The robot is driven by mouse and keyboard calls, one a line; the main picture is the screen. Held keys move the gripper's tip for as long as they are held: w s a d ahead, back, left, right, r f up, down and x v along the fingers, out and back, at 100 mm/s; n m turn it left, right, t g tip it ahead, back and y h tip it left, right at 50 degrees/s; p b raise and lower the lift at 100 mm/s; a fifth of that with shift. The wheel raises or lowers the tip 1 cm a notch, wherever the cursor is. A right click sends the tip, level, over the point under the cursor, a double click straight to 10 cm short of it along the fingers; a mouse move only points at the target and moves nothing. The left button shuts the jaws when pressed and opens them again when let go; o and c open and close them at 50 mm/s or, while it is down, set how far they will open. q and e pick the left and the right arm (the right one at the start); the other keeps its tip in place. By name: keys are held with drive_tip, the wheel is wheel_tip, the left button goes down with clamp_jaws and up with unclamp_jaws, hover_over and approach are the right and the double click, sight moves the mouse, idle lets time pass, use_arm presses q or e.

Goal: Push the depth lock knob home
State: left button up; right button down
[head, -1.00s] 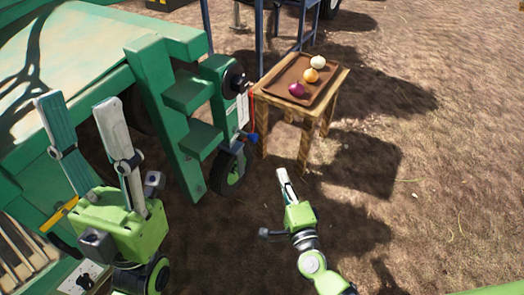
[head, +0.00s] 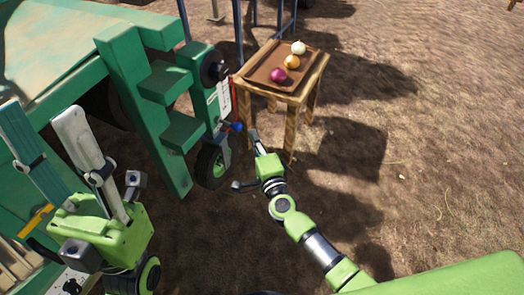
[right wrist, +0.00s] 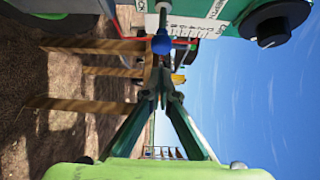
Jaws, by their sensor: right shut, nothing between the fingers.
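A small blue knob (head: 234,127), which I take to be the depth lock knob, sticks out of the green machine's side above a small wheel. In the right wrist view the knob (right wrist: 162,43) shows as a blue ball on a grey stem. My right gripper (head: 253,134) is shut and empty. Its tips are just right of the knob in the head view; in the wrist view the tips (right wrist: 161,92) are below it, seemingly apart from it. My left gripper (head: 40,112) is open and empty over the machine at left.
A black round handwheel (head: 215,66) and a white scale plate (head: 224,97) sit above the knob. A wooden table (head: 287,99) with a brown tray (head: 262,76) of onions stands close behind my right gripper. The wheel (head: 212,165) is below. Open soil lies to the right.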

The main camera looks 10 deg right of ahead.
sight(235, 130)
drive_tip(key=shift+w+a, duration=0.75)
drive_tip(key=shift+a, duration=0.35)
drive_tip(key=w+a, duration=0.2)
drive_tip(key=a, duration=0.1)
drive_tip(key=shift+r+b, duration=0.1)
drive_tip(key=shift+b, duration=0.3)
